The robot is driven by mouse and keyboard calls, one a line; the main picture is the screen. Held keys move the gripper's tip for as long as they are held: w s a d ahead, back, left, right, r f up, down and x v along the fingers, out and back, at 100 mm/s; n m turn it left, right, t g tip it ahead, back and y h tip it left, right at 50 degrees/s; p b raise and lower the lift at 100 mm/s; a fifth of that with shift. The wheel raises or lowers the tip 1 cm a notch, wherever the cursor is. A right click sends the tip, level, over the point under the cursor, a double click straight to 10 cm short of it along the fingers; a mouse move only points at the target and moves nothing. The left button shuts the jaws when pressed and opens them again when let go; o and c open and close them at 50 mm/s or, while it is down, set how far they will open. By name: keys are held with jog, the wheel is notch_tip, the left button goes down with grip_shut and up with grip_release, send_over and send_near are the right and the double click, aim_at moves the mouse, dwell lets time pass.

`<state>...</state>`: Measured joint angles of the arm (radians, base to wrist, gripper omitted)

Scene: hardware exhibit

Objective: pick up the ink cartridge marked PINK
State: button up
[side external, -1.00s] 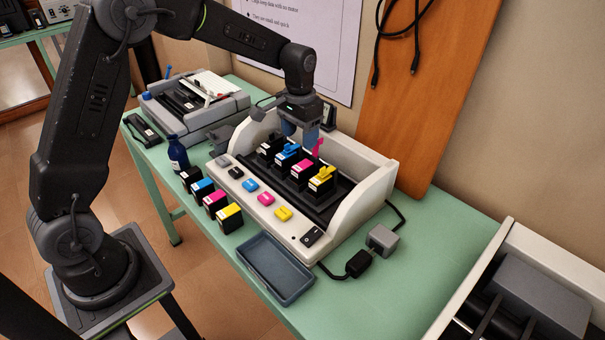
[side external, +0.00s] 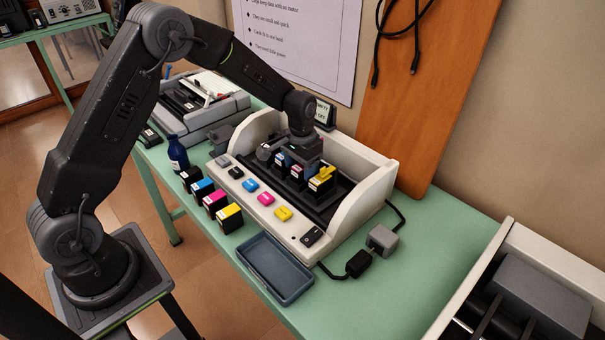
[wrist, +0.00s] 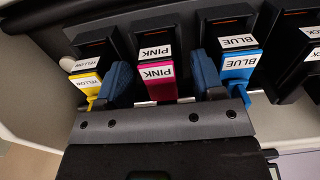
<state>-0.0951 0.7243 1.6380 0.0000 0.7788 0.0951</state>
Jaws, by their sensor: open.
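The pink ink cartridge (wrist: 159,80), with a white label reading PINK, sits in its slot in the printer carriage. In the wrist view my gripper (wrist: 163,86) is open, with one blue finger on each side of this cartridge; contact cannot be told. In the side view my gripper (side external: 298,160) is low over the row of cartridges and partly covers the pink one (side external: 297,174). The yellow cartridge (wrist: 86,82) lies beyond one finger and the blue cartridge (wrist: 238,66) beyond the other.
The white printer body (side external: 347,221) has raised walls around the carriage. Several spare cartridges (side external: 215,205) stand on the green table in front. An empty grey tray (side external: 275,267) lies at the front, and a dark bottle (side external: 177,154) stands at left.

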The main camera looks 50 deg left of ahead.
jog(key=c, duration=1)
jog(key=shift+r, duration=0.15)
